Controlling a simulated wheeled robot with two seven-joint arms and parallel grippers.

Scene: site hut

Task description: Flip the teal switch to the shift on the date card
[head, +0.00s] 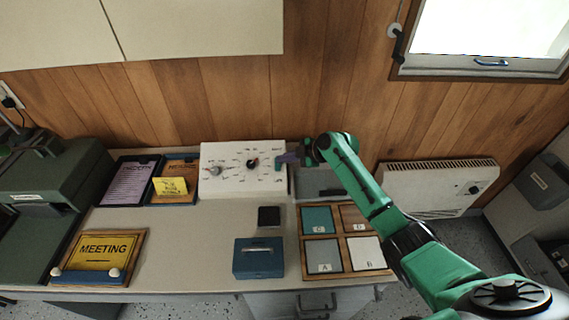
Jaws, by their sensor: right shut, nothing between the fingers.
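A white control panel (228,183) stands at the back of the desk, with a grey-and-red knob (215,170), a black knob (252,163) and small markings too small to read. The teal switch (278,167) is at the panel's right edge. My right gripper (282,159) is shut and empty, its tips right at the switch; I cannot tell whether they touch it. The switch's setting is unclear. A yellow card (170,186) lies on an orange-brown board to the left; its text is unreadable, and I cannot tell whether it is the date card. My left gripper is out of view.
A blue box (258,258) and a small black block (268,216) are on the desk. A lettered tray (297,238) is at right, a MEETING sign (104,250) at left. A clipboard (130,182) lies behind. The desk's middle is clear.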

